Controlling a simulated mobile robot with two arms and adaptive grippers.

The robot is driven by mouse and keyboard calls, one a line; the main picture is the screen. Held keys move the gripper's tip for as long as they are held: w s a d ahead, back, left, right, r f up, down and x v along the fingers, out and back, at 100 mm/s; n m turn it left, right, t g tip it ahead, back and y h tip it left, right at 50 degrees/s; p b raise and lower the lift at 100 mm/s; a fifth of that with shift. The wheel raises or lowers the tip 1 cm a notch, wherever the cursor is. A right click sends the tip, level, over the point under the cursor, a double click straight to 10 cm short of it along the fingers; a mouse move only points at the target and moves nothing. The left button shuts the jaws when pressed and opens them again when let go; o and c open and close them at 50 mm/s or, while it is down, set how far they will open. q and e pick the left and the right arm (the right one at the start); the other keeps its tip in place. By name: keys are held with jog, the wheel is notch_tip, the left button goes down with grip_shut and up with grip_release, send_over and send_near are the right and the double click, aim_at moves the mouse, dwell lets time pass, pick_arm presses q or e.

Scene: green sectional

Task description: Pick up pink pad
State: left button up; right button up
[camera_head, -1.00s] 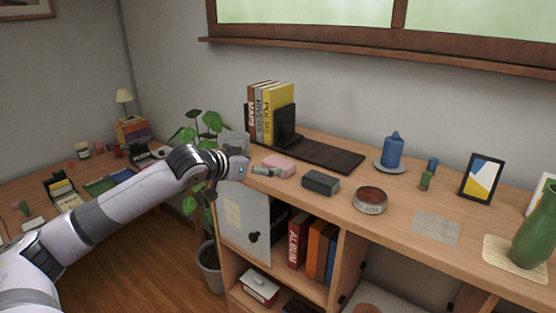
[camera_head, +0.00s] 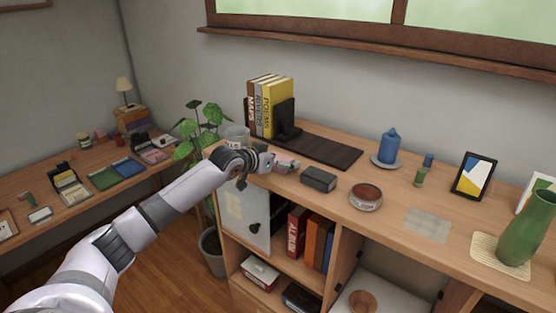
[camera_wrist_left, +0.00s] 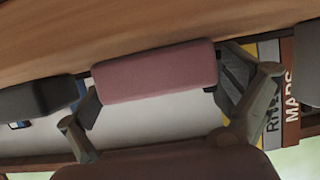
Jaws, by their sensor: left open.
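The pink pad (camera_head: 286,159) lies on the wooden shelf top, to the left of a dark grey block, partly hidden by my left gripper. It fills the middle of the left wrist view (camera_wrist_left: 155,73) as a rounded pink block. My left gripper (camera_head: 282,166) is at the pad, coming from the left. In the left wrist view its open fingers (camera_wrist_left: 163,105) stand on either side of the pad, with the right finger close to its end. I cannot tell whether either finger touches it. My right gripper is not in view.
Behind are a dark tray (camera_head: 322,152) and upright books (camera_head: 270,108). A glass cup (camera_head: 237,135) stands behind my wrist.

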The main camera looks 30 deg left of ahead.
pick_arm(q)
jog(key=shift+s, duration=0.1)
jog(key=shift+c, duration=0.3)
jog(key=shift+c, duration=0.7)
jog(key=c, duration=0.9)
jog(key=shift+r, duration=0.1)
